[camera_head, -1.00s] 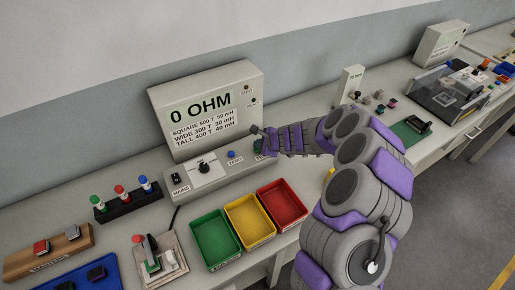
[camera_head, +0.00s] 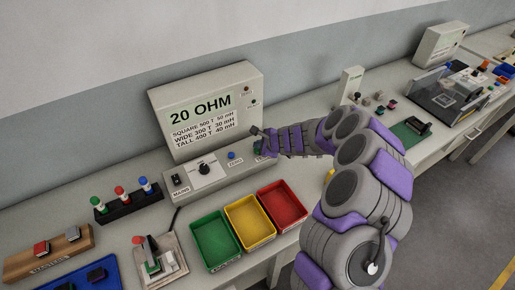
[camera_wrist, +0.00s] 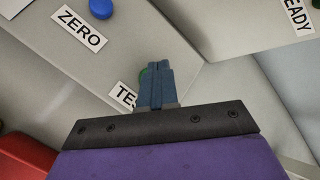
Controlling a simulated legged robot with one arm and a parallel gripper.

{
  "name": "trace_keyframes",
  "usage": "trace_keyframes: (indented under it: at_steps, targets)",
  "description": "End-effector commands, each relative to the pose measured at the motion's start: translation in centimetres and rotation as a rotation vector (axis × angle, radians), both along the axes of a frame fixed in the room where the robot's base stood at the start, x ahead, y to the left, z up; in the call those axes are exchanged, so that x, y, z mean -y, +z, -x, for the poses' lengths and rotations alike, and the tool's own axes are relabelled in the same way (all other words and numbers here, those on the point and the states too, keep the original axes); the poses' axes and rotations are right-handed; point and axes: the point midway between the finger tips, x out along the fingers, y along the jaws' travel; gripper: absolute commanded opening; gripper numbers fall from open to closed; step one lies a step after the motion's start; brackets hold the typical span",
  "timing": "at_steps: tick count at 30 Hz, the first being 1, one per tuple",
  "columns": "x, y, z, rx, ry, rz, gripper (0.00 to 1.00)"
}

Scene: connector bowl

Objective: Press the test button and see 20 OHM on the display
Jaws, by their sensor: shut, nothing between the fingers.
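The display (camera_head: 200,104) on the upright grey meter box reads 20 OHM. The label starting "TE" (camera_wrist: 124,97) is partly covered. I cannot tell from the picture how far the button is pressed.
The blue ZERO button (camera_head: 232,155) and a dark rotary knob (camera_head: 204,169) are left of my gripper. Green (camera_head: 197,226), yellow (camera_head: 231,208) and red (camera_head: 264,194) trays stand in front. Coloured plugs (camera_head: 120,192) sit in a black rack at left.

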Motion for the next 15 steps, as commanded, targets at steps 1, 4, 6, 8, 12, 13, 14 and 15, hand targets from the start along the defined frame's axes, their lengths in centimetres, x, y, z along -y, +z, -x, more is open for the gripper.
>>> trace_keyframes:
  at_steps: [1, 4, 6, 8, 12, 13, 14, 15]
  targets:
    - [0.01, 0.54, -0.01, 0.000, 0.000, 0.000, 0.00]
    - [0.02, 1.04, 0.00, 0.000, 0.000, 0.000, 0.00]
    - [0.01, 1.21, -0.01, 0.000, 0.000, 0.000, 0.00]
    - [0.01, 1.20, 0.00, 0.000, 0.000, 0.000, 0.00]
    - [0.01, 1.12, 0.00, 0.000, 0.000, 0.000, 0.00]
    - [0.01, 1.13, -0.01, 0.000, 0.000, 0.000, 0.00]
    - [0.01, 1.12, 0.00, 0.000, 0.000, 0.000, 0.00]
    - [0.01, 1.14, 0.00, 0.000, 0.000, 0.000, 0.00]
